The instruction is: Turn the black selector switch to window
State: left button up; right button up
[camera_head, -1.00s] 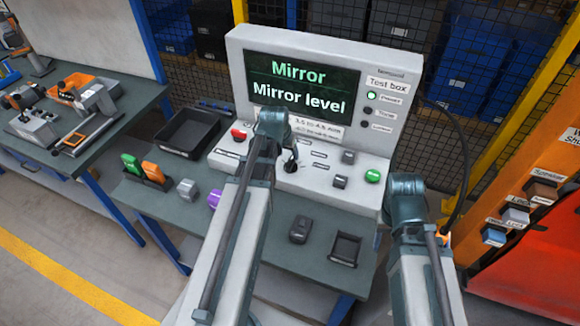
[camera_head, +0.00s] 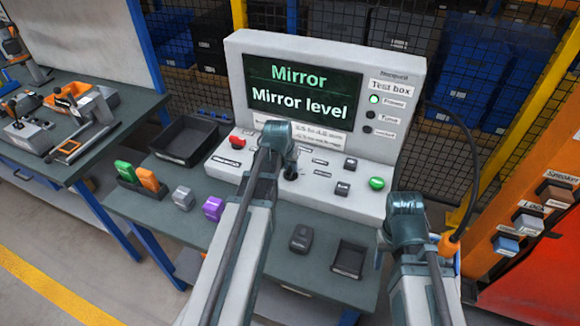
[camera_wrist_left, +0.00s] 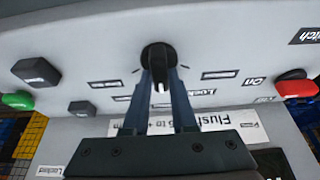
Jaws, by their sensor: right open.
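The black selector switch (camera_wrist_left: 158,52) is on the light grey sloped panel of the test box (camera_head: 330,192). Its white pointer mark shows between the fingers in the left wrist view. My left gripper (camera_wrist_left: 159,74) has its two fingers closed in on either side of the knob, seemingly touching it. In the head view my left wrist hides most of the switch. The box's screen (camera_head: 302,92) reads "Mirror" and "Mirror level". My right gripper (camera_head: 405,225) is at the panel's right front corner, apart from the controls, its fingertips hidden by the wrist.
The panel also has a red button (camera_head: 237,142), a green button (camera_head: 377,183) and black buttons. An empty black tray (camera_head: 185,140), coloured blocks (camera_head: 213,208) and a small dark tray (camera_head: 349,259) are on the table. Orange equipment (camera_head: 540,225) stands at right.

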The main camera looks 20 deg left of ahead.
pick_arm(q)
grip_shut()
jog(key=shift+n, duration=0.3)
jog(key=n+y, duration=0.1)
jog(key=n, duration=0.1)
jog(key=n+y, duration=0.1)
jog(key=n, duration=0.2)
jog(key=shift+w+d+g, duration=0.1)
jog(key=shift+d+g, duration=0.05)
jog(key=shift+g, duration=0.25)
jog(key=n+g+y, duration=0.1)
jog(key=n, duration=0.5)
jog(key=shift+w+d+g+y, duration=0.1)
jog(key=shift+g+y, duration=0.3)
jog(key=shift+n, duration=0.3)
jog(key=o, duration=0.8)
grip_release()
jog(key=shift+c, duration=0.2)
